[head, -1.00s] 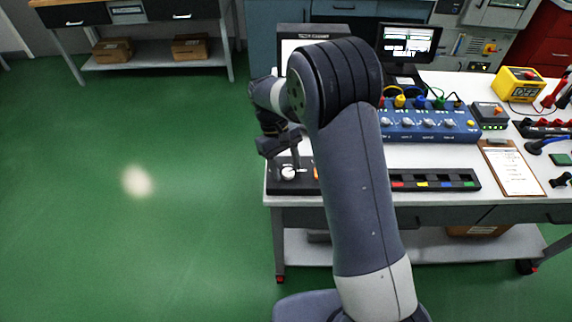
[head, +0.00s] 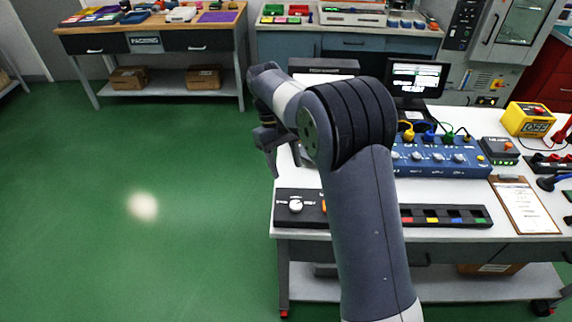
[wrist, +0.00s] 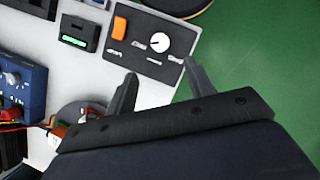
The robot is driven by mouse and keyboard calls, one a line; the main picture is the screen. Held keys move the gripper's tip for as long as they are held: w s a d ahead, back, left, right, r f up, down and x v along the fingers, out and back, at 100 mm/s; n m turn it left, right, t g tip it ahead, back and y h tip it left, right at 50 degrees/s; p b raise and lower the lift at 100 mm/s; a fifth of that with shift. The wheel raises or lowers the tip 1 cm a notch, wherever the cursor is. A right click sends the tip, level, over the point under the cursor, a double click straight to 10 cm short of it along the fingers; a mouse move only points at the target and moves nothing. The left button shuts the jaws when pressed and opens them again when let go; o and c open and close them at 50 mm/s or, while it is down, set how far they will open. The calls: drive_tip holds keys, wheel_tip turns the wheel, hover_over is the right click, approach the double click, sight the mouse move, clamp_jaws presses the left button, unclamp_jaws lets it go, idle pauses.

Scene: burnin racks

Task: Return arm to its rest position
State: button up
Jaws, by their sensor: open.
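My gripper (head: 271,149) is raised over the left end of the white workbench (head: 458,229) in the head view. In the wrist view its two fingers (wrist: 157,88) are spread apart with nothing between them. Beyond the fingertips lies a black control panel (wrist: 146,40) with a white knob (wrist: 160,42) and an orange switch (wrist: 119,27). The panel also shows at the bench's front left edge in the head view (head: 284,220). My forearm hides part of the bench behind it.
A blue box with cables (head: 437,156), a monitor (head: 415,77), a clipboard (head: 526,207) and a yellow box (head: 528,119) occupy the bench. A wooden packing table (head: 145,38) stands at the back left. Green floor (head: 130,260) left of the bench is clear.

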sight(296, 203)
drive_tip(key=shift+f, duration=0.15)
drive_tip(key=x, duration=1)
drive_tip(key=shift+s+d+f, duration=0.1)
drive_tip(key=shift+s+f, duration=0.05)
drive_tip(key=shift+f, duration=0.1)
